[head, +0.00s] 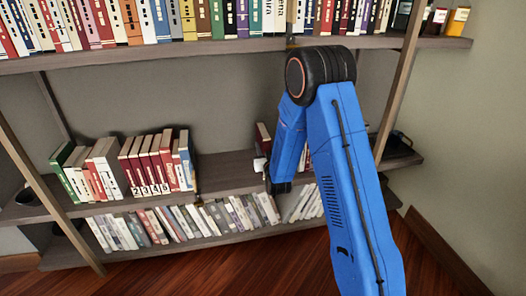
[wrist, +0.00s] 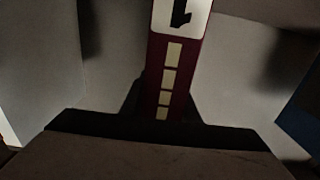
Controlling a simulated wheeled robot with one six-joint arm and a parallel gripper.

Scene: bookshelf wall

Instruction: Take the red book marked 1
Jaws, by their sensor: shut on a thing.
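The red book marked 1 (wrist: 178,60) fills the middle of the wrist view, its dark red spine showing a black 1 on a white label and several cream squares below. It also shows in the head view (head: 263,138), upright at the middle shelf, right of the row of books and apart from it. My gripper (head: 262,165) is shut on this book; my arm hides part of it. In the head view, red books marked 2, 3, 4 and 5 (head: 150,170) stand together to the left on the middle shelf (head: 225,172).
A full row of books (head: 200,20) stands on the upper shelf. Green, white and red books (head: 85,172) stand at the left of the middle shelf, and a lower shelf holds a pale row (head: 190,220). Bare shelf lies between the marked row and my gripper. Wooden posts frame both sides.

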